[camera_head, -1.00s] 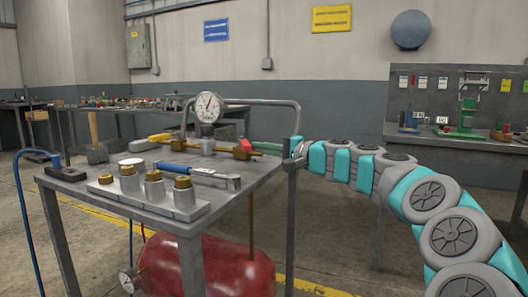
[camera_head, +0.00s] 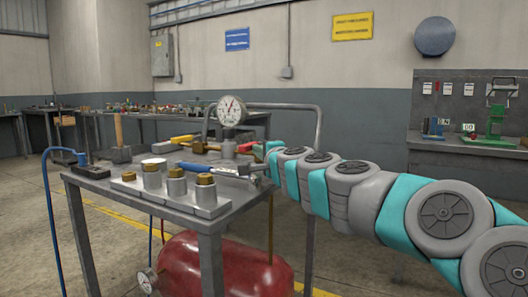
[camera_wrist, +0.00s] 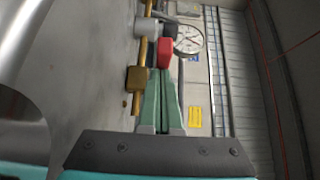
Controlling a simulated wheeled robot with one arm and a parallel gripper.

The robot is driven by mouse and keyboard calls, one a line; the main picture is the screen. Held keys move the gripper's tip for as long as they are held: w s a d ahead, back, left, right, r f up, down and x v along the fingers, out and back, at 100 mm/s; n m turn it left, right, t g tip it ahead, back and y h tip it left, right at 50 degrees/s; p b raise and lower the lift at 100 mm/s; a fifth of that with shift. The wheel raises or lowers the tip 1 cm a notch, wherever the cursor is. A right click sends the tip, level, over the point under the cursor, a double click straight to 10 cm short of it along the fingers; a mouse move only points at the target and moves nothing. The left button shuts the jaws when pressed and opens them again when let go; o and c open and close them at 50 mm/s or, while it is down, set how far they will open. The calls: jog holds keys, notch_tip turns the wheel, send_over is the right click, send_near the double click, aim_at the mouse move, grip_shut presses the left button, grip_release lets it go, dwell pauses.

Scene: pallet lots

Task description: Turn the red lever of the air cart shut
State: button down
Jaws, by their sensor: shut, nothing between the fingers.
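The air cart (camera_head: 211,255) is a grey metal table with a red tank below and a round gauge (camera_head: 231,111) on top. The gauge also shows in the wrist view (camera_wrist: 188,40). The red lever (camera_wrist: 165,52) shows in the wrist view just beyond my fingertips, beside brass fittings (camera_wrist: 137,78). My gripper (camera_wrist: 161,72) has its green fingers together with nothing between them. Its tips are at or very near the lever's near end; I cannot tell whether they touch. In the head view my arm's end is over the cart's right side and largely hides that area.
A bent grey pipe rail (camera_head: 318,125) rises at the cart's back right. A block with several brass-topped cylinders (camera_head: 177,186), a blue-handled wrench (camera_head: 208,168) and a yellow-handled lever (camera_head: 181,139) are on the cart. A workbench (camera_head: 470,149) stands at the right.

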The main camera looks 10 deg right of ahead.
jog(key=shift+w+a, duration=0.1)
jog(key=shift+a, duration=0.25)
dwell(0.4)
